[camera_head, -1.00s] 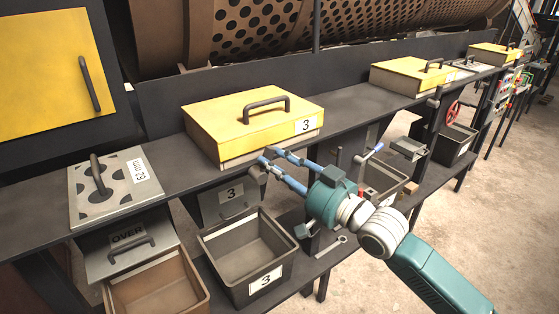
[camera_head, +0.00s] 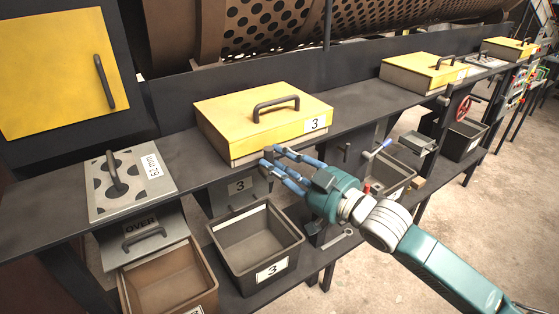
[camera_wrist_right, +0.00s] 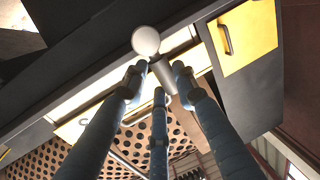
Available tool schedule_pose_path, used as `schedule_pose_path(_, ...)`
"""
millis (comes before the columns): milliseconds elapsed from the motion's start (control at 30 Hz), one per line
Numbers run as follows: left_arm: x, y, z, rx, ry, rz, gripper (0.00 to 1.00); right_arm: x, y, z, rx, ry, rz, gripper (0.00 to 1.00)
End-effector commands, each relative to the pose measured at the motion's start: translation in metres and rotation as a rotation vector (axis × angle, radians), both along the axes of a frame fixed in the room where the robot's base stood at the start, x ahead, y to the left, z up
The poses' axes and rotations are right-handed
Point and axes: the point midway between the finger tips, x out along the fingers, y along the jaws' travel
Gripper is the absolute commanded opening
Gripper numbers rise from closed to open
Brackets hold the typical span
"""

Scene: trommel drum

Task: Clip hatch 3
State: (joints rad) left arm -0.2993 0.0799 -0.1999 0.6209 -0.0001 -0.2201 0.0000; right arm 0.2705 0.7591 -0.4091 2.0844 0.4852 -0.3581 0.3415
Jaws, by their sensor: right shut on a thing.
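Hatch 3 is a yellow lid (camera_head: 235,110) with a dark bar handle and a white "3" label, lying closed on the dark bench. My right gripper (camera_head: 275,165) is at the front edge below the lid, by its front middle. In the right wrist view its three blue fingers (camera_wrist_right: 158,88) close around a grey rod with a pale round end (camera_wrist_right: 146,41), which looks like the hatch's clip lever. In the head view the fingers hide most of that lever. My left gripper is not in view.
Below hatch 3 stands a grey bin (camera_head: 256,245) marked 3. Another yellow hatch (camera_head: 425,72) is further right. The floor at right is clear.

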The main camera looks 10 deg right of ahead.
Motion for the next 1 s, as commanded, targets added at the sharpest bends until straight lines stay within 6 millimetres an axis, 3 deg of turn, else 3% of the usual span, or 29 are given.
schedule_pose_path(233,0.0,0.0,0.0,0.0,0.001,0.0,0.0,0.0,-0.001,-0.001,-0.012,-0.005,-0.002,0.0)
schedule_pose_path(267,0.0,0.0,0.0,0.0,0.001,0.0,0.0,0.0,-0.001,-0.001,-0.014,-0.005,-0.002,0.32)
schedule_pose_path(333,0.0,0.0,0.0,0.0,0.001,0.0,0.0,0.0,-0.001,-0.001,-0.011,-0.005,-0.002,0.46)
schedule_pose_path(367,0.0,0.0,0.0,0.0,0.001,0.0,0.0,0.0,-0.001,-0.001,-0.011,-0.005,-0.002,0.47)
schedule_pose_path(733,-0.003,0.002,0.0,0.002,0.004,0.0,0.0,-0.004,-0.003,-0.001,-0.006,-0.001,-0.001,0.47)
schedule_pose_path(1000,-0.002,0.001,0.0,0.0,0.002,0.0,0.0,-0.041,-0.026,-0.003,-0.01,0.003,-0.003,0.47)
